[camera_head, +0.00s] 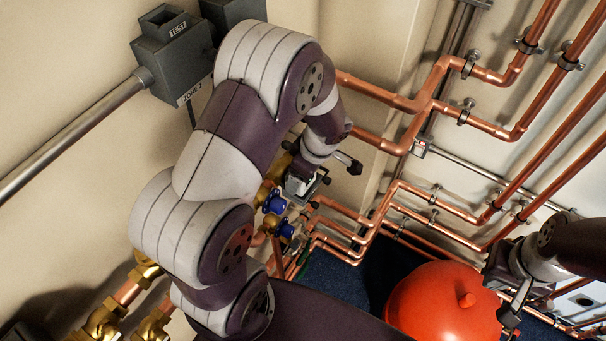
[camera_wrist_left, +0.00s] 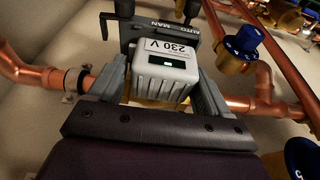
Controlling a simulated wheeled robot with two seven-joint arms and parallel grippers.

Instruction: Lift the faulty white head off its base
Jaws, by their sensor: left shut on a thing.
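The white head (camera_wrist_left: 165,72) is a ribbed box marked "230 V" with a small green light on a dark window. It sits between the two grey fingers of my left gripper (camera_wrist_left: 162,88), which is shut on it. A grey part marked "AUTO MAN" (camera_wrist_left: 150,24) lies behind it, and a little brass shows beside its lower edge. I cannot tell whether the head touches its base. In the head view the white head (camera_head: 297,186) is small and partly covered by my left arm. My right gripper (camera_head: 514,302) is at the lower right, away from it; its jaws are unclear.
Blue-capped brass valves (camera_head: 276,203) stand close to the head; one blue cap (camera_wrist_left: 243,40) is near the right finger. Copper pipes (camera_head: 410,102) run along the wall. A red tank (camera_head: 440,305) is below. Grey boxes (camera_head: 172,60) are at upper left.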

